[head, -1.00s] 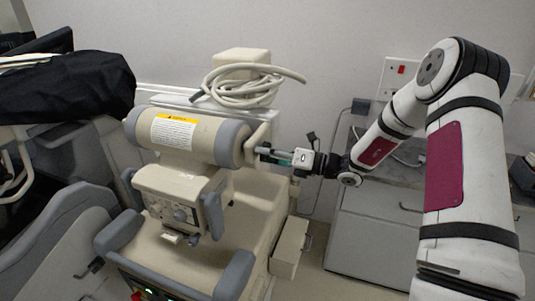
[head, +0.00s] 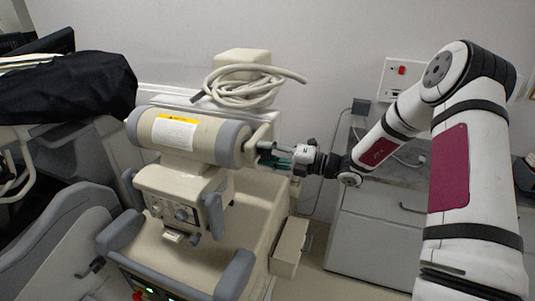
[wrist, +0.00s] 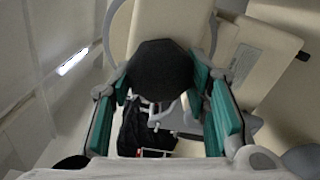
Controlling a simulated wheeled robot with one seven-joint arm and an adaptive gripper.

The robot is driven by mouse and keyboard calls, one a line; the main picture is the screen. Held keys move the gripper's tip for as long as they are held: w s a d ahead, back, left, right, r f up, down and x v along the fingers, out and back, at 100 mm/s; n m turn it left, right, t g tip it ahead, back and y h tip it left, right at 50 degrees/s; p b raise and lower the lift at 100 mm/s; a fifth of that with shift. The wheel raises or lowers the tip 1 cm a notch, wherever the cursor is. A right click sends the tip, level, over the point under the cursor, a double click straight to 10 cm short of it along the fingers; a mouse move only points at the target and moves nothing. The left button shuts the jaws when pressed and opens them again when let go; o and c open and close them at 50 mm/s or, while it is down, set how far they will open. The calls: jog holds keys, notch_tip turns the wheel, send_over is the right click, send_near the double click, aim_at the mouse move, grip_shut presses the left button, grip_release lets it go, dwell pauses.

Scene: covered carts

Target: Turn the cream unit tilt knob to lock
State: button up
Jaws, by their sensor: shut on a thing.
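The cream unit (head: 205,143) stands left of my arm, with a horizontal cylinder, grey end bands and a yellow-and-white label. My gripper (head: 264,154) is at the cylinder's right end, reaching in from the right. In the wrist view the dark, many-sided tilt knob (wrist: 160,70) sits between the green finger pads of my gripper (wrist: 160,78), which are shut on it from both sides. In the head view the fingers largely hide the knob. I see no mark that tells its turned position.
A coiled cream cable (head: 250,87) lies on top behind the cylinder. A grey cabinet (head: 375,235) stands behind my arm at right. A black-covered cart (head: 80,88) is at left. An open cream drawer or bin (head: 290,247) juts out below my gripper.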

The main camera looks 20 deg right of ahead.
dwell(0.3)
jog(key=o, duration=1.2)
jog(key=shift+c, duration=0.2)
jog(key=v, duration=1.2)
